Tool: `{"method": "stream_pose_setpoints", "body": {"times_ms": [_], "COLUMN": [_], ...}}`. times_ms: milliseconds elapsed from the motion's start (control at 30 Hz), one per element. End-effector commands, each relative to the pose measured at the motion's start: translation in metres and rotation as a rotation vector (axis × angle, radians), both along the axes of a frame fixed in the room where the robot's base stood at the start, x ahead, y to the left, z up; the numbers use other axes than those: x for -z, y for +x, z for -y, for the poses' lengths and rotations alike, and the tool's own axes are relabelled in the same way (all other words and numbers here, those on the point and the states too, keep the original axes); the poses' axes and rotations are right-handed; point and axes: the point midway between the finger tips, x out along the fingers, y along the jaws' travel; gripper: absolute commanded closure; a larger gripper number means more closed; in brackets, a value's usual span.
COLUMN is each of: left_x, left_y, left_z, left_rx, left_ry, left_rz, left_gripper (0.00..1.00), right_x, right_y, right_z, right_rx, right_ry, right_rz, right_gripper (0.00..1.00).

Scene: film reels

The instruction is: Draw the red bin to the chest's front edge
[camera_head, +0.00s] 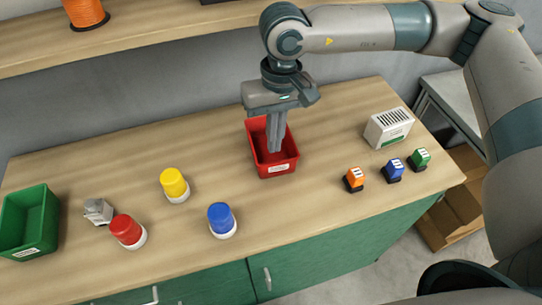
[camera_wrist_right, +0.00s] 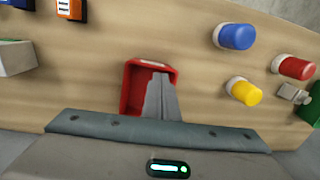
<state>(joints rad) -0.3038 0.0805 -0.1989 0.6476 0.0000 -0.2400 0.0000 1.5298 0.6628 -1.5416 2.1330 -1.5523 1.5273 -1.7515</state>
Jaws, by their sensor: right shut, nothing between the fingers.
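The red bin (camera_head: 276,168) stands upright on the wooden top of the green chest (camera_head: 330,203), right of the middle and somewhat back from the front edge. It has a white label on its front wall. My right gripper (camera_head: 273,149) points down with its fingers shut and empty, its tips inside the bin's opening. In the right wrist view the red bin (camera_wrist_right: 133,92) shows around the closed fingers (camera_wrist_right: 160,97). I cannot tell whether the fingertips touch a wall or the floor of the bin. My left gripper is not in view.
Yellow (camera_head: 174,185), blue (camera_head: 222,220) and red (camera_head: 127,231) capped lamps stand left of the bin, with a green bin (camera_head: 30,222) at far left. Small orange, blue and green blocks (camera_head: 393,169) and a white box (camera_head: 388,128) stand right. The top directly before the bin is clear.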

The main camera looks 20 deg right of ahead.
Motion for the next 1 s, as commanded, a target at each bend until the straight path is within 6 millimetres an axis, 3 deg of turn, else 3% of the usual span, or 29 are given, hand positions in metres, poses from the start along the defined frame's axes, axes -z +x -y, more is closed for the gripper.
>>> {"method": "stream_pose_setpoints", "body": {"times_ms": [167, 633, 1000], "left_x": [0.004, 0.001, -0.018], "left_y": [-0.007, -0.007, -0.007], "left_z": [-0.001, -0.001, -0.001], "left_rx": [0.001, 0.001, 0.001], "left_ry": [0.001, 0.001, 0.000], "left_rz": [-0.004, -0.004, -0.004], "left_gripper": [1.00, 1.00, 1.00], "right_x": [-0.004, 0.000, 0.041], "right_y": [0.011, 0.011, 0.010], "right_z": [0.020, 0.020, 0.020], "right_rx": [-0.016, -0.015, -0.014], "right_ry": [-0.071, -0.069, -0.070], "right_rz": [0.039, 0.037, 0.034], "right_gripper": [1.00, 1.00, 1.00]}}
